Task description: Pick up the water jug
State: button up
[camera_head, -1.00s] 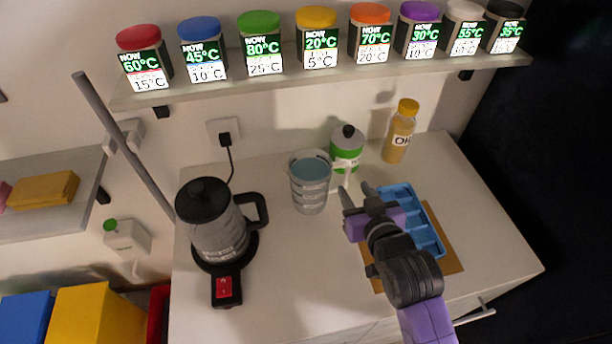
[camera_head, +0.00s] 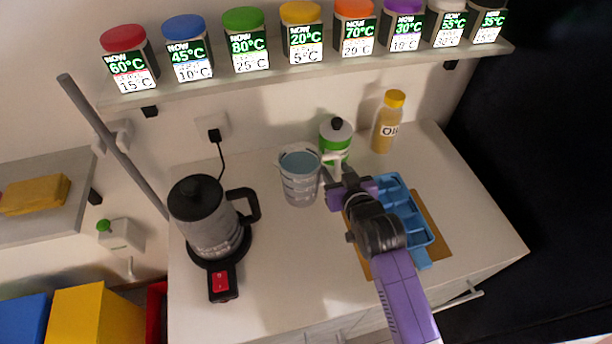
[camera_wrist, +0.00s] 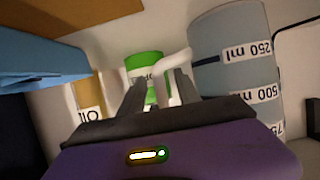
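The water jug (camera_head: 300,187) is a clear measuring jug with bluish water, upright on the counter left of my gripper. Its white handle (camera_head: 334,158) points right and towards the back. In the wrist view, the jug (camera_wrist: 236,62) with its ml marks fills the upper right, and the handle (camera_wrist: 172,66) shows at and just beyond the fingertips. My gripper (camera_head: 333,179) is at the handle side of the jug. The wrist view shows its two fingers (camera_wrist: 158,86) apart. I cannot tell whether the handle lies fully between them or whether they touch it.
A black-lidded kettle (camera_head: 207,217) stands left on its base. A green-and-white jar (camera_head: 335,143) is close behind the jug, with an oil bottle (camera_head: 387,124) farther right. A blue tray (camera_head: 411,214) lies on a brown board (camera_head: 437,228) beside my arm. The counter's front middle is clear.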

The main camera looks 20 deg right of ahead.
grip_shut()
dwell(1.2)
jog(key=shift+r, duration=0.2)
